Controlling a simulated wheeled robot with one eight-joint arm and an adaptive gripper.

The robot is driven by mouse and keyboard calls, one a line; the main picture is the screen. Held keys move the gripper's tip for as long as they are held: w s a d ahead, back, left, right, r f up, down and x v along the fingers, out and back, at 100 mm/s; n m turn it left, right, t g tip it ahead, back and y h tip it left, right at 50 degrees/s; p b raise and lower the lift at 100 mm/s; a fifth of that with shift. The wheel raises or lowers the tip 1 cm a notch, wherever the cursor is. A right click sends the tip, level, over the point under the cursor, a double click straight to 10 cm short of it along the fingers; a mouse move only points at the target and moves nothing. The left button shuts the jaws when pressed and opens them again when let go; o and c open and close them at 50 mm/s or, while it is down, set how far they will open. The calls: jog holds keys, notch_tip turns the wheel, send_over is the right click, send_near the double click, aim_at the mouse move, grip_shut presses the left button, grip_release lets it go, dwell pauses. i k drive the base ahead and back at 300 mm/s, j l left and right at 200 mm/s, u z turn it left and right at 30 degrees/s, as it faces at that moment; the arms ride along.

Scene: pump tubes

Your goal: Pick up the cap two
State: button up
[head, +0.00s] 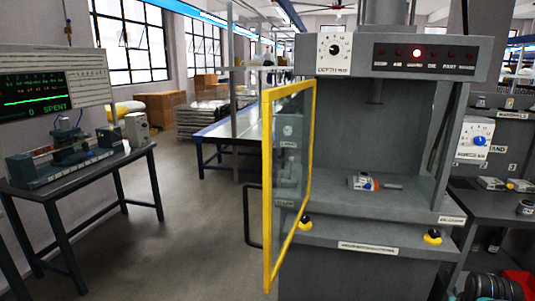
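I cannot pick out cap two with certainty; the small parts are too small for their labels to be read. A small pale block with a blue knob (364,182) sits on the bed of the grey press, with a short grey piece beside it. Several small pale parts (492,184) lie on the dark bench at the right. A small grey round part (525,207) stands at that bench's right edge. More small parts (480,102) stand on the shelf above. My gripper is not in view.
The press's yellow-framed guard door (267,190) stands open toward me. A table with a device and green-trace screen (35,97) is at the left. A dial box (474,138) hangs at the right. The floor (190,230) between the left table and the press is clear.

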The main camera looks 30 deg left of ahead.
aim_at(361, 178)
jog(key=k+j, duration=0.1)
jog(key=j, duration=0.35)
jog(key=k+j, duration=0.1)
jog(key=j, duration=0.35)
jog(key=k+j, duration=0.1)
jog(key=j, duration=0.4)
jog(key=k+j, duration=0.1)
jog(key=j, duration=0.35)
jog(key=k+j, duration=0.1)
jog(key=j, duration=0.35)
jog(key=i+l+z, duration=0.1)
jog(key=z, duration=0.2)
jog(key=l+z, duration=0.1)
jog(key=z, duration=0.15)
jog(key=i+l+z, duration=0.15)
jog(key=i+z, duration=0.55)
jog(key=i+u, duration=0.15)
jog(key=i, duration=0.25)
jog(key=i+l+u, duration=0.15)
jog(key=i, duration=0.25)
